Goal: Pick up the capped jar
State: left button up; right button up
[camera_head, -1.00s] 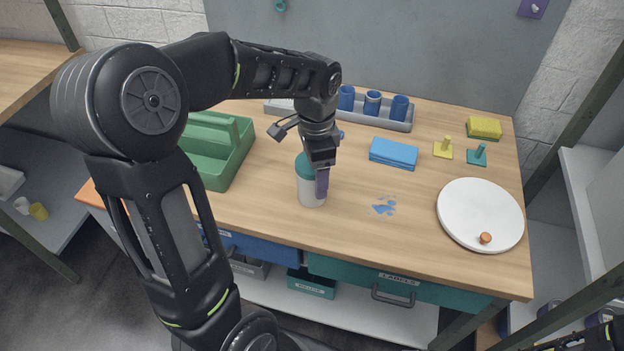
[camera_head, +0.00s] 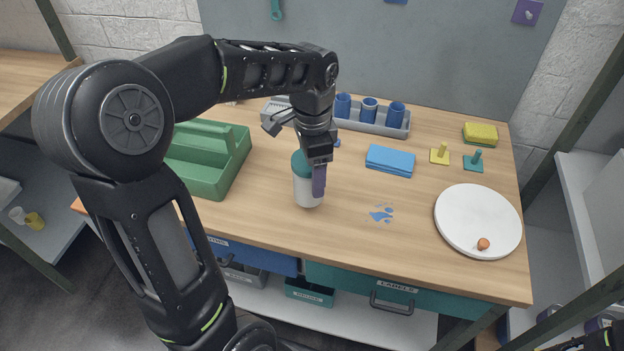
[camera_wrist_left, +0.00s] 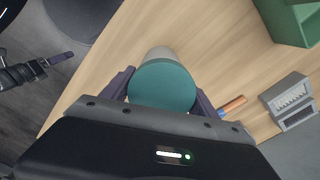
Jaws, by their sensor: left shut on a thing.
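The capped jar has a teal lid and a white body (camera_head: 306,193), and stands upright near the front of the wooden table. My left gripper (camera_head: 317,180) comes down from above, its purple fingers on either side of the jar, shut on it. In the left wrist view the round teal lid (camera_wrist_left: 162,87) sits between the two fingers. Whether the jar's base touches the table is hard to tell.
A green caddy (camera_head: 205,185) stands left of the jar. A grey tray (camera_head: 375,128) with blue cups is behind. A blue cloth or sponge (camera_head: 391,160), a blue spill (camera_head: 381,214) and a white plate (camera_head: 465,215) lie to the right.

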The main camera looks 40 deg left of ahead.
pick_arm(q)
notch_tip(320, 180, up, 7)
